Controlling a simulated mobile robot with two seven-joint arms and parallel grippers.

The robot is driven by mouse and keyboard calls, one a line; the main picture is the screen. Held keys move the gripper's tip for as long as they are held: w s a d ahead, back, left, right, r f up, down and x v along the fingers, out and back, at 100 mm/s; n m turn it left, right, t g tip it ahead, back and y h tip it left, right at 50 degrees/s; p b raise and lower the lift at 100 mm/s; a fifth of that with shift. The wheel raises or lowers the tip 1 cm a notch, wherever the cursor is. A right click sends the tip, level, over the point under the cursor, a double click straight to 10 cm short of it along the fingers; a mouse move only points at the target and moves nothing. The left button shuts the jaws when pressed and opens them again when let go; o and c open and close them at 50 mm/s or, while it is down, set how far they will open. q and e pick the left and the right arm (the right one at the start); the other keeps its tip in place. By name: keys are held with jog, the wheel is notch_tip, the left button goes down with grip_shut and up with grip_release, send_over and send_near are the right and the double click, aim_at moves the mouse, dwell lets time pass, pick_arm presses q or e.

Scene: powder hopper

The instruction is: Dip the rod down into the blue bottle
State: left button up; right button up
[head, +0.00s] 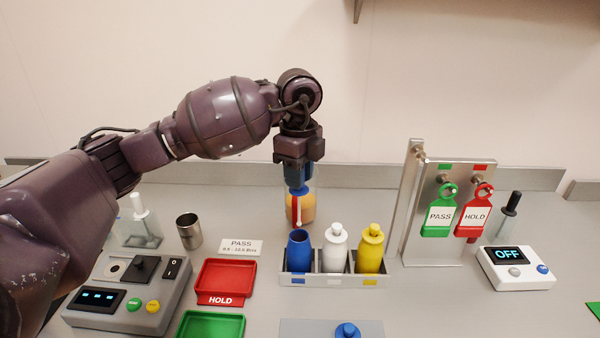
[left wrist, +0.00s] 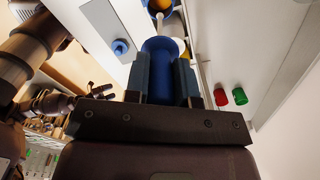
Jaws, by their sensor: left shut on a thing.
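My left gripper (head: 297,178) is shut on the blue upper part of the rod (head: 296,210). The left wrist view shows the blue part (left wrist: 161,68) between the fingers.
White (head: 335,252) and yellow (head: 370,250) bottles share the rack (head: 332,279). A jar with orange contents (head: 308,207) stands behind. A blue stopper (head: 347,330) lies in front. Trays and a metal cup (head: 189,232) are left; a tag stand (head: 411,200) is right.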

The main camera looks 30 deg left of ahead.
aim_at(299, 225)
pick_arm(q)
jog(key=shift+f, duration=0.1)
jog(key=shift+f, duration=0.15)
jog(key=shift+f+b, duration=0.65)
jog(key=shift+f, duration=0.05)
notch_tip(299, 225, down, 7)
jog(key=b, duration=0.3)
jog(key=shift+f, duration=0.2)
jog(key=shift+f+b, duration=0.5)
jog(key=shift+f, duration=0.4)
